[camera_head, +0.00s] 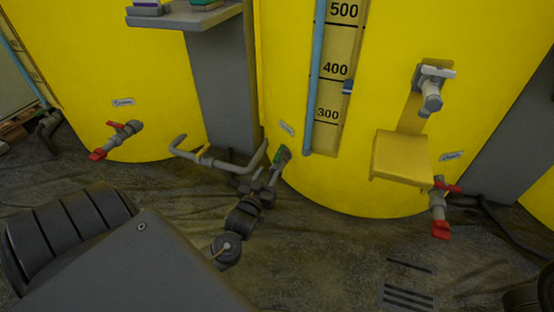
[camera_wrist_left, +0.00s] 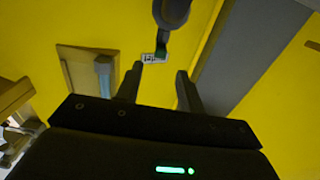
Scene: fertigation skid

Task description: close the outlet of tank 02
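The middle yellow tank (camera_head: 370,190) has a level scale and a small label (camera_head: 287,129) low on its left side. My left gripper (camera_head: 266,172) reaches up toward this handle from below and partly hides the valve. In the left wrist view, the two fingers of my left gripper (camera_wrist_left: 159,82) are apart with nothing between them. No tank number is readable. My right gripper is out of view.
A left tank has a red-handled valve (camera_head: 115,140). Another red-handled valve (camera_head: 440,212) is at lower right, below a yellow step (camera_head: 402,157). A grey bent pipe (camera_head: 215,162) runs left of my gripper. A grey shelf (camera_head: 185,14) is above.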

